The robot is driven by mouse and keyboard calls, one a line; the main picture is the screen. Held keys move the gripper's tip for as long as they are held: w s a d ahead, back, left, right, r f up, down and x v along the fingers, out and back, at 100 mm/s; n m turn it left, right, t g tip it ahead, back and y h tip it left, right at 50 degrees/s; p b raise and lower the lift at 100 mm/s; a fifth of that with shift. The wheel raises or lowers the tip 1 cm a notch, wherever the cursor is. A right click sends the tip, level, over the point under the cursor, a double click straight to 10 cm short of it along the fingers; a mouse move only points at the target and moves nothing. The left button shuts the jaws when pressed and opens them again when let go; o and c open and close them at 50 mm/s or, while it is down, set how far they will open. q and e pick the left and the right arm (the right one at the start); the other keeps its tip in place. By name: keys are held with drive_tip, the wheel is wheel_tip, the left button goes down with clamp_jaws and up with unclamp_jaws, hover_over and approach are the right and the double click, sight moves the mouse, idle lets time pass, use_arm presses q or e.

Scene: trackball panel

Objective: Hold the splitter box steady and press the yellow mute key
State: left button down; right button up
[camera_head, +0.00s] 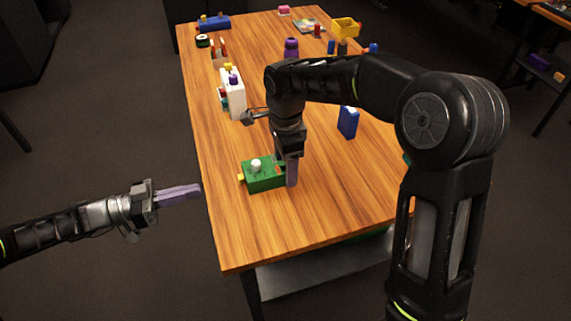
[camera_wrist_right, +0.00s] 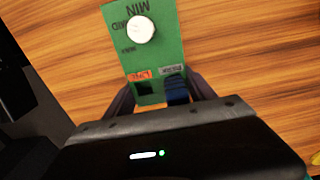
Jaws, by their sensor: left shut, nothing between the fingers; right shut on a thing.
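The splitter box, a green box with a white knob (camera_head: 256,165), sits on the wooden table (camera_head: 228,241) near its left edge. Its green face (camera_head: 268,181) shows in the head view, and its labelled top (camera_wrist_right: 151,62) shows in the right wrist view. The yellow mute key (camera_head: 240,178) sticks out of the box's left end. My right gripper (camera_head: 289,174) is shut on the box's right end, its fingers on either side. My left gripper (camera_head: 199,190) is shut and empty, off the table's left edge, apart from the yellow key and pointing right.
A white box with coloured parts (camera_head: 238,104) stands farther back on the left. A blue block (camera_head: 348,123) stands right of my right gripper. A purple bottle (camera_head: 291,47) and yellow bin (camera_head: 346,27) are farther back. The table's front is clear.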

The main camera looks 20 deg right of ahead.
use_arm(q)
drive_tip(key=a+r+n+t, duration=0.1)
drive_tip(key=a+r+t, duration=0.1)
drive_tip(key=a+r, duration=0.2)
drive_tip(key=n+t+y, duration=0.1)
drive_tip(key=t+y, duration=0.3)
drive_tip(key=y, duration=0.2)
approach(222, 193)
drive_tip(key=w+d, duration=0.1)
drive_tip(key=w, duration=0.1)
drive_tip(key=shift+w+a+f+n+t+y, duration=0.25)
drive_tip(key=shift+w+a+t+y, duration=0.15)
drive_tip(key=shift+w+y, duration=0.2)
drive_tip(key=shift+w+a+f+n+t+y, duration=0.15)
drive_tip(key=shift+w+a+n+t+y, duration=0.1)
drive_tip(key=shift+w+a+t+y, duration=0.3)
drive_tip(key=shift+s+d, duration=0.1)
drive_tip(key=shift+d, duration=0.1)
drive_tip(key=shift+d, duration=4.35)
